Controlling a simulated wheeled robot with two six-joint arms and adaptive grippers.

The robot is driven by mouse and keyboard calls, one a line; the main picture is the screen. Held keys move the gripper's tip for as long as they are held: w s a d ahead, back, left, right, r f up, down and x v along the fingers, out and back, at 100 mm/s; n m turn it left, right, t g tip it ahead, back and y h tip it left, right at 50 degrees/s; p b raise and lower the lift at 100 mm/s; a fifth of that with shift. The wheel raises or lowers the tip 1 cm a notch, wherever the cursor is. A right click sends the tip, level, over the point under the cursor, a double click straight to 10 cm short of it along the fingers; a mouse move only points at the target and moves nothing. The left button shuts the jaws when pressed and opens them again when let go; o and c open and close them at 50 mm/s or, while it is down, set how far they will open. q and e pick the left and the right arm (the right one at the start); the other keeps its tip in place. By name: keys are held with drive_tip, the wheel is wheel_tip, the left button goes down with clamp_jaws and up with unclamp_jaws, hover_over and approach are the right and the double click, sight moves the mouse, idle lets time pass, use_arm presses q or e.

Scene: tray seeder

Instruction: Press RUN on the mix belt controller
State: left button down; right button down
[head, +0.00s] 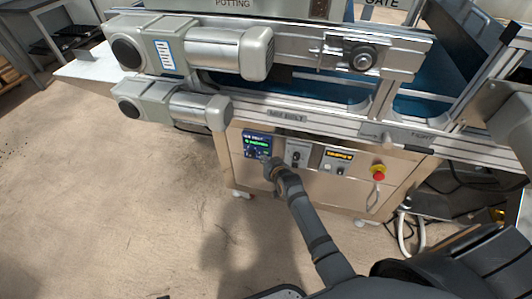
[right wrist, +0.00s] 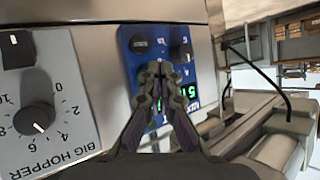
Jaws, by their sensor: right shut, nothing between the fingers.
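The mix belt controller (head: 251,140) is a small blue panel with a green-lit display, on the front of the beige cabinet. It also shows in the right wrist view (right wrist: 129,62), turned over, with dark buttons near its upper edge and green digits at its right. My right gripper (head: 268,161) is shut and empty, at the panel's lower right part. In the right wrist view its fingertips (right wrist: 160,68) are together in front of the panel and hide part of its face. I cannot tell whether they touch it or which button is RUN. My left gripper is not in view.
Right of the controller sit a grey dial panel (head: 297,152), marked BIG HOPPER in the wrist view (right wrist: 55,95), an orange-lit display (head: 339,156) and a red emergency stop (head: 378,171). The conveyor rail and grey motors (head: 205,108) overhang above. Floor at left is clear.

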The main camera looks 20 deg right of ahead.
drive_tip(key=shift+w+d, duration=0.1)
drive_tip(key=shift+w+d, duration=0.15)
drive_tip(key=shift+w, duration=0.1)
